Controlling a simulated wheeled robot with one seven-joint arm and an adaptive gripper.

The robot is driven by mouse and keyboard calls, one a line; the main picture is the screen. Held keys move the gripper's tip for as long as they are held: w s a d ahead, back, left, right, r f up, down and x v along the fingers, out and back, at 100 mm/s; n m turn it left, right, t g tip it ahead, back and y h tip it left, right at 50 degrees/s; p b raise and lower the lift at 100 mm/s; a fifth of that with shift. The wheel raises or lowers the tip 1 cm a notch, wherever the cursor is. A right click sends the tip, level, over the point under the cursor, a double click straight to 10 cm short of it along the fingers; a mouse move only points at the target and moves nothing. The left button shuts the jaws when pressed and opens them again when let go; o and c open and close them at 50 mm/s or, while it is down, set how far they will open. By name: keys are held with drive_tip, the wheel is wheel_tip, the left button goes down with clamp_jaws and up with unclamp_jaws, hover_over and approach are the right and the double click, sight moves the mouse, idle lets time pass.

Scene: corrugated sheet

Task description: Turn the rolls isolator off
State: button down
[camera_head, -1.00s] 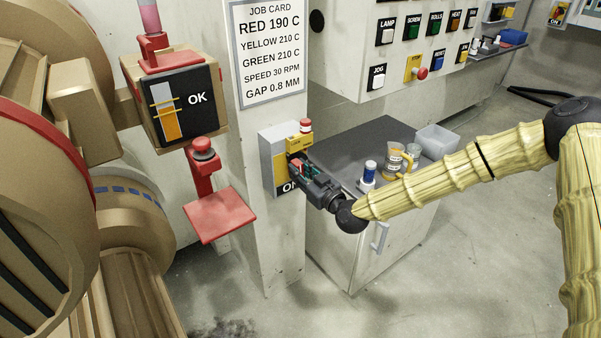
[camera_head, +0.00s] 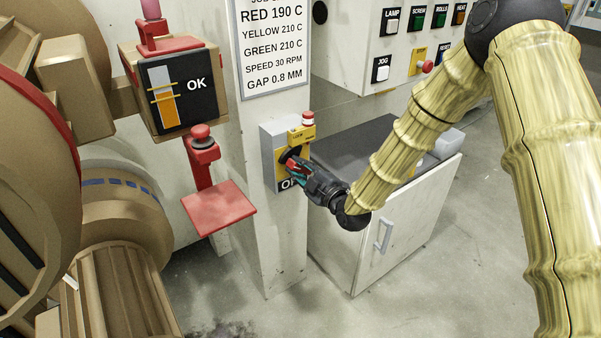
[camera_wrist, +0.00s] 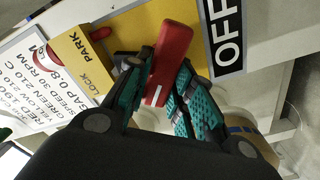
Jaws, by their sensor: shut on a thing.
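The rolls isolator is a grey box (camera_head: 268,142) with a yellow front, mounted on the pale machine post. Its red handle (camera_wrist: 174,48), with a white mark near one end, lies between my fingers in the wrist view. My gripper (camera_head: 291,163) is shut on this handle; the fingers (camera_wrist: 160,85) also show on both sides of it in the wrist view. A black OFF label (camera_wrist: 228,40) sits beside the handle on the yellow plate; in the head view my gripper partly hides it. The handle is mostly hidden there.
A yellow LOCK PARK block (camera_wrist: 80,62) sits beside the handle. A grey cabinet (camera_head: 385,235) stands close under my arm. Left are a red stop button on a bracket (camera_head: 203,150), a red plate (camera_head: 218,208) and brown rolls (camera_head: 115,215). Floor ahead of the post is clear.

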drive_tip(key=n+b, duration=0.2)
drive_tip(key=n, duration=0.1)
drive_tip(key=shift+a+f+n, duration=0.1)
drive_tip(key=shift+f+n, duration=0.2)
drive_tip(key=shift+f, duration=0.05)
drive_tip(key=shift+n+b, duration=1.5)
drive_tip(key=shift+n, duration=0.2)
drive_tip(key=c, duration=1.2)
unclamp_jaws()
drive_tip(key=shift+c, duration=0.2)
drive_tip(key=shift+s, duration=0.15)
drive_tip(key=v, duration=1.2)
